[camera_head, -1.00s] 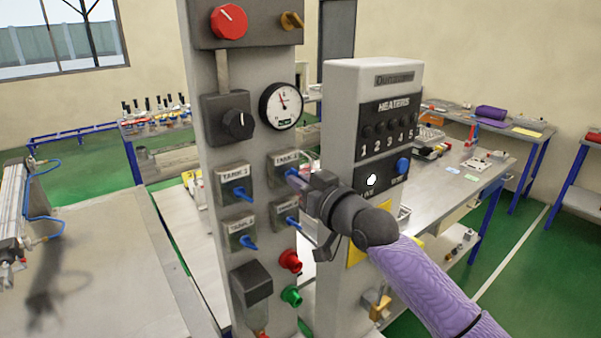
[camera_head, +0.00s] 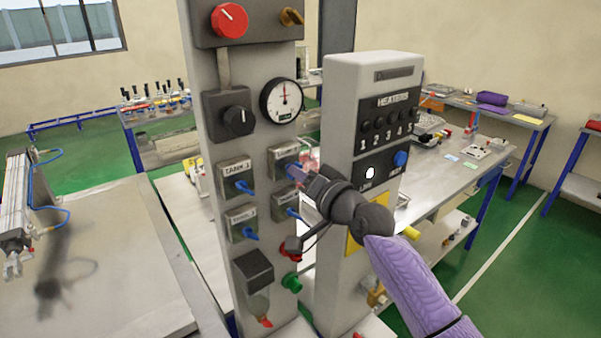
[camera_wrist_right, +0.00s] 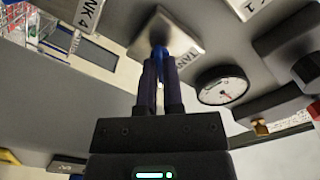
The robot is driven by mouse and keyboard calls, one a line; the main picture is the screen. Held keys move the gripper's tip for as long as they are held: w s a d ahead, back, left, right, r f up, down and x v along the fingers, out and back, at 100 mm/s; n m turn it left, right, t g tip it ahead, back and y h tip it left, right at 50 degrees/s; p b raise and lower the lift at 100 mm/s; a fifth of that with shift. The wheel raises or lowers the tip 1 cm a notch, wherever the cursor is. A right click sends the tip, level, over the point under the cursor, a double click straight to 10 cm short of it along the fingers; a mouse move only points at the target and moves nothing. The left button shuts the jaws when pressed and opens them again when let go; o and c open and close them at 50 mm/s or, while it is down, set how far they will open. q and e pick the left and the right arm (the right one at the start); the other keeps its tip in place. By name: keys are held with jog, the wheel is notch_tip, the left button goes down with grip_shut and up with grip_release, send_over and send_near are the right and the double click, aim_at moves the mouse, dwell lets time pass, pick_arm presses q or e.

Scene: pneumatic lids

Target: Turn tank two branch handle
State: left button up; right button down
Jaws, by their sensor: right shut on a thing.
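The tank two branch handle is a blue lever (camera_wrist_right: 158,60) on a grey plate labelled TANK (camera_wrist_right: 172,38), seen close up in the right wrist view. In the head view its plate (camera_head: 283,158) is the upper right of several valve plates on the grey column. My right gripper (camera_wrist_right: 159,72) is shut on the blue lever, with its fingers either side of it. In the head view the right gripper (camera_head: 305,177) comes in from the right and covers most of the lever. My left gripper is not in view.
A pressure gauge (camera_head: 282,101) sits just above the plate. A black knob (camera_head: 229,116) and the blue TANK 1 handle (camera_head: 243,186) are to the left. The grey heaters box (camera_head: 375,110) stands close on the right. A red fitting (camera_head: 290,252) and green fitting (camera_head: 291,282) are below.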

jog(key=shift+f, duration=0.1)
dwell(0.3)
jog(key=c, duration=0.8)
grip_release()
jog(key=shift+o, duration=0.2)
jog(key=shift+s, duration=0.1)
jog(key=v, duration=1)
